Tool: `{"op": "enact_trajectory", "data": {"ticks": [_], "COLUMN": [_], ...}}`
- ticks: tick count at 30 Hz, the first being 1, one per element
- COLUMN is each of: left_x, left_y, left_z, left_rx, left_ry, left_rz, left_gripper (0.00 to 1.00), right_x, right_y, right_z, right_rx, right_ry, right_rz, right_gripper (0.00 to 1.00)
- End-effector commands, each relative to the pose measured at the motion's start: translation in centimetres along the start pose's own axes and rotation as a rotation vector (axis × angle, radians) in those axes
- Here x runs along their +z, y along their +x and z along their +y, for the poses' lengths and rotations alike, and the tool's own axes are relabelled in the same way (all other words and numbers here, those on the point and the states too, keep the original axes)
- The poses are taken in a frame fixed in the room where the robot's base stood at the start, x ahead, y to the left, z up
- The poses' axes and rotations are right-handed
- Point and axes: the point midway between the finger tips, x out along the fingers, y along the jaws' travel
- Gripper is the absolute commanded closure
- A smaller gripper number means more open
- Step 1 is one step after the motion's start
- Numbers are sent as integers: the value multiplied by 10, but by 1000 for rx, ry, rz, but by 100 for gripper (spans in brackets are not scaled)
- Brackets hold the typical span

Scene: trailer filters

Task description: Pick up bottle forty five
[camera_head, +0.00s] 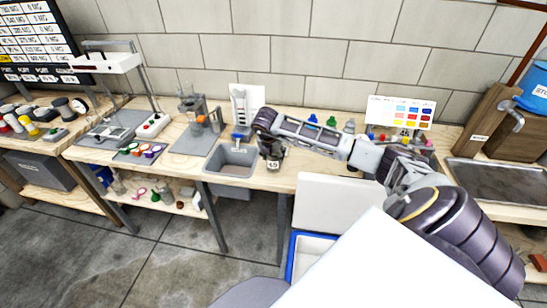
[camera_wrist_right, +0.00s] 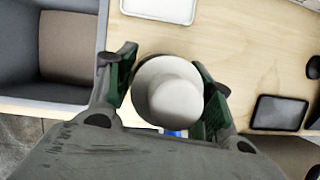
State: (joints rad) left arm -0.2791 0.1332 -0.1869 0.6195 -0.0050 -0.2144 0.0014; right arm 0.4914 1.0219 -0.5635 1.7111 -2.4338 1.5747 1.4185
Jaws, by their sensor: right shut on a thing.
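Bottle forty five (camera_head: 273,165) has a label reading 45 and hangs below my right gripper (camera_head: 270,146), beside the sink on the wooden bench. In the right wrist view its white round top (camera_wrist_right: 170,92) sits between the two green-padded fingers of my right gripper (camera_wrist_right: 168,88). The gripper is shut on the bottle. I cannot tell whether the bottle's base touches the bench. My left gripper is not in view.
The grey sink (camera_head: 231,161) is just left of the bottle. A white open lid (camera_head: 336,203) rises in front of the bench.

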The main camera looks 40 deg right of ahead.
Motion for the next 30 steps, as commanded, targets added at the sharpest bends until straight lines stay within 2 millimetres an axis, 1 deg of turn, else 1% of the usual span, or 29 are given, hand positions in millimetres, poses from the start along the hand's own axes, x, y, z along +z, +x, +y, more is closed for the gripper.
{"op": "enact_trajectory", "data": {"ticks": [8, 22, 27, 30], "left_x": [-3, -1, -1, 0], "left_y": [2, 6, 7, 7], "left_z": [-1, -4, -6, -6], "left_rx": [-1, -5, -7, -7], "left_ry": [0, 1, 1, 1], "left_rz": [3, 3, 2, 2], "left_gripper": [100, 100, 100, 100], "right_x": [9, 33, 37, 39], "right_y": [-17, -77, -89, -92], "right_z": [1, 1, 0, 0], "right_rx": [4, 4, 2, 2], "right_ry": [2, 2, 2, 1], "right_rz": [-5, -4, -2, -2], "right_gripper": [87, 87, 87, 87]}}
